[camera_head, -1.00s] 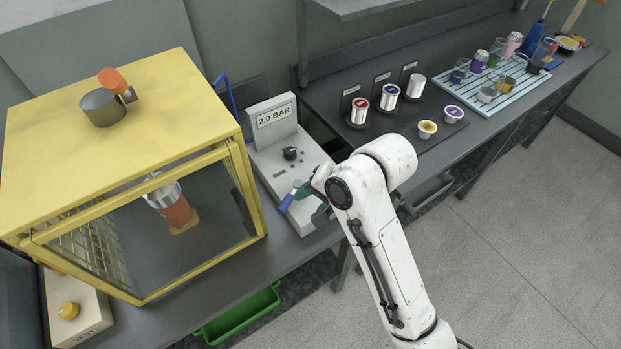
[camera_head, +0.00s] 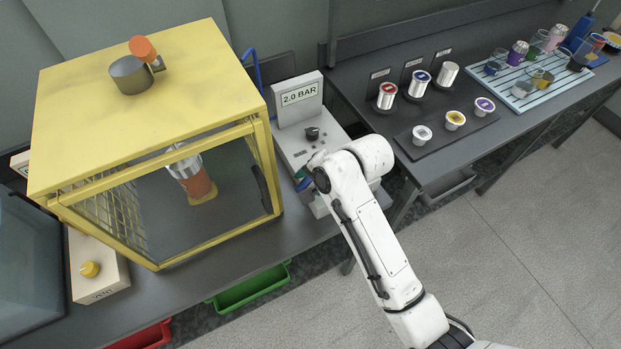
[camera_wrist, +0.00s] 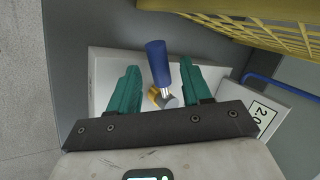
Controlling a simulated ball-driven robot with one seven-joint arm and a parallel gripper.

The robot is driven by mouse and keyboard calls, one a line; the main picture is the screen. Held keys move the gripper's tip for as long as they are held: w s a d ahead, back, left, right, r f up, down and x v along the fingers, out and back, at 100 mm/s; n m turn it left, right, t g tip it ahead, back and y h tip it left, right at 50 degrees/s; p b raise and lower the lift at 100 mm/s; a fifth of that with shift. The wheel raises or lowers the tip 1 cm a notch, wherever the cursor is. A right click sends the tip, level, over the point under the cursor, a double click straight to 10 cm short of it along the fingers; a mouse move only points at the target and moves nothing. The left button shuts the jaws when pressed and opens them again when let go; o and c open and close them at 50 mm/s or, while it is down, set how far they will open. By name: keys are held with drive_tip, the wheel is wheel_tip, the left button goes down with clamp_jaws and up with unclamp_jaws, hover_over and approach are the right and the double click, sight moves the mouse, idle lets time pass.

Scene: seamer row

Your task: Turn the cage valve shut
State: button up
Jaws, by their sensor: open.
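The valve in the wrist view has a blue lever handle (camera_wrist: 157,62) on a metal stem, with a brass-coloured body (camera_wrist: 154,97) below. It sits on the pale control box (camera_head: 290,140) beside the yellow cage (camera_head: 150,110). My gripper (camera_wrist: 159,67) is open, its green fingers on either side of the blue handle. I see a gap on both sides; depth is hard to judge. In the head view, my wrist hides most of the valve, and only a bit of blue (camera_head: 303,184) shows. The box's sign (camera_head: 299,95) reads 2.0 BAR.
A black knob (camera_head: 312,133) stands on the box. A vent box (camera_head: 97,272) is at lower left. Open floor lies in front.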

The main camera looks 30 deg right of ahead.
clamp_jaws()
idle(0.5)
